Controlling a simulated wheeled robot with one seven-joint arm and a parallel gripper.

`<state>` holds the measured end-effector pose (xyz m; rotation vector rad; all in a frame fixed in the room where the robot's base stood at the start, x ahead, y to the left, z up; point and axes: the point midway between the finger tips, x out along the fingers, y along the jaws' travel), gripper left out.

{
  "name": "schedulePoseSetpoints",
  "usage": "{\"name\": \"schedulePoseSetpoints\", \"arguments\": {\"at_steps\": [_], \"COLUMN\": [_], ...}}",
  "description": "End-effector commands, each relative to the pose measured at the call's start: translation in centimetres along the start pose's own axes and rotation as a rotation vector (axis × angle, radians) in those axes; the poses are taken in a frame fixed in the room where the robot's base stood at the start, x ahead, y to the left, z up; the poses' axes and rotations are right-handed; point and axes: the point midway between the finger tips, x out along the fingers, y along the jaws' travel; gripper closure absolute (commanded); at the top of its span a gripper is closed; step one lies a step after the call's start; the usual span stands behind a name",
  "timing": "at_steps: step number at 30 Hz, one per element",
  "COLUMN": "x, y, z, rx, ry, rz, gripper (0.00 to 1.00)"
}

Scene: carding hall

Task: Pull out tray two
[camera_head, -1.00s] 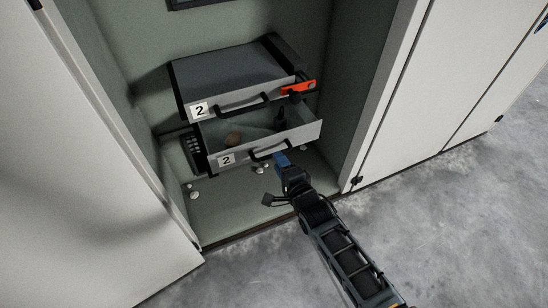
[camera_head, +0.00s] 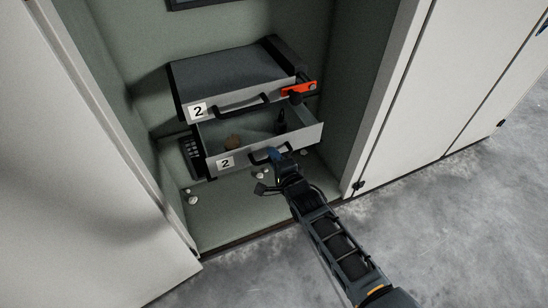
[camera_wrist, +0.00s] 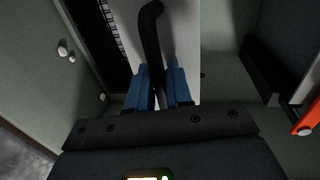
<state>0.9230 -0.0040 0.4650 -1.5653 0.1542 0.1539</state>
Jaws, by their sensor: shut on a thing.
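Two grey trays are stacked in the cabinet, and both carry a "2" label. The upper tray (camera_head: 225,75) is closed, with a black bar handle (camera_head: 243,104) and a red latch (camera_head: 299,87) at its right. My gripper (camera_head: 273,154) is at the lower tray's front. In the wrist view, its blue fingers (camera_wrist: 158,90) are shut around the lower tray's black handle (camera_wrist: 151,32).
Several small pale lumps (camera_head: 193,200) lie on the cabinet floor (camera_head: 230,220). A white door (camera_head: 80,170) stands at the left, and white panels (camera_head: 440,90) run along the right. Grey concrete floor (camera_head: 420,220) lies open in front.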

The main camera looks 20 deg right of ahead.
Motion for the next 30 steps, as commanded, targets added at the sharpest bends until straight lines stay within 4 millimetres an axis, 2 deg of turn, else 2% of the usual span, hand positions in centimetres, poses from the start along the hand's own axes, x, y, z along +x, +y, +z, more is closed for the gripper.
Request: {"name": "schedulePoseSetpoints", "arguments": {"at_steps": [3,15,20,26,30], "x": [0.0,0.0,-0.7,-3.6,-6.9], "y": [0.0,0.1,0.0,0.4,1.0], "z": [0.0,0.0,0.0,0.0,0.0], "rx": [0.000,0.000,0.001,0.000,0.001], "ry": [0.000,0.000,0.000,0.000,0.000], "rz": [0.001,0.001,0.002,0.005,0.006], "gripper": [1.00,1.00,1.00,1.00,1.00]}}
